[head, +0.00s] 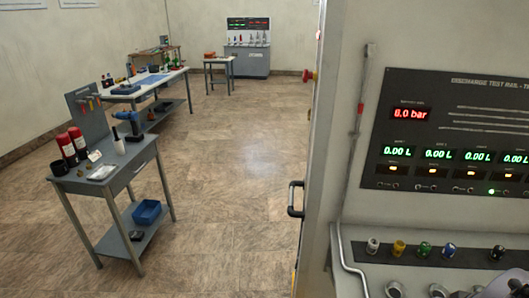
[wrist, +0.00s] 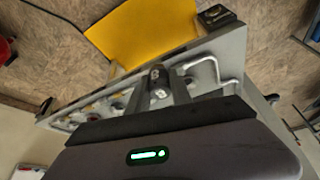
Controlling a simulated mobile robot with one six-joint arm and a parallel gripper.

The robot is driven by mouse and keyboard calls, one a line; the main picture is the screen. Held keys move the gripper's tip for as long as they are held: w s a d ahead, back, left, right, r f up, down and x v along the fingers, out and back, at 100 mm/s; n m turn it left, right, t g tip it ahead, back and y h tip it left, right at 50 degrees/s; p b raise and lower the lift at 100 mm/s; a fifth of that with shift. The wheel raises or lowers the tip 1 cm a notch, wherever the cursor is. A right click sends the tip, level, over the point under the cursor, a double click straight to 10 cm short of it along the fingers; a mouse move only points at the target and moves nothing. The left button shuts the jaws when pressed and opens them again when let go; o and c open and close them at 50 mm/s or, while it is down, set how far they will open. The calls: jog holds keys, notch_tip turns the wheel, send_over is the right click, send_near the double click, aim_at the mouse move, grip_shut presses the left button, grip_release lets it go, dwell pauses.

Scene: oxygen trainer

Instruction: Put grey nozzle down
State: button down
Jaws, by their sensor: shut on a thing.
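The grey nozzle (wrist: 158,73), a small dark grey cylinder end, is between the fingers of my gripper (wrist: 161,90) in the wrist view. The fingers are shut on it. It is held over or near the edge of the grey bench (wrist: 215,47); I cannot tell whether it touches anything below. In the head view, part of what looks like my arm or gripper shows at the bottom right corner, and the held nozzle is not clear there.
White (head: 373,246), yellow (head: 398,248), green (head: 424,249), blue (head: 448,250) and black (head: 497,252) nozzles stand in a row under the test panel (head: 450,130). A bent pipe (head: 347,255) runs at the bench's left. A yellow panel (wrist: 145,30) lies beyond the bench.

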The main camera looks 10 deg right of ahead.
jog(key=w, duration=0.4)
jog(key=w+f, duration=0.1)
jog(key=w, duration=0.3)
jog(key=w+d, duration=0.1)
jog(key=w, duration=0.3)
jog(key=shift+w+f, duration=0.15)
jog(key=shift+w, duration=0.05)
jog(key=x, duration=0.1)
jog(key=b+x, duration=0.2)
jog(key=shift+s+a+f, duration=0.15)
jog(key=shift+a+f, duration=0.05)
jog(key=shift+a, duration=0.15)
jog(key=shift+f+b, duration=0.55)
jog(key=shift+f, duration=0.1)
jog(key=shift+f, duration=0.1)
jog(key=c, duration=1.1)
grip_release()
jog(key=shift+c, duration=0.2)
jog(key=shift+s, duration=0.1)
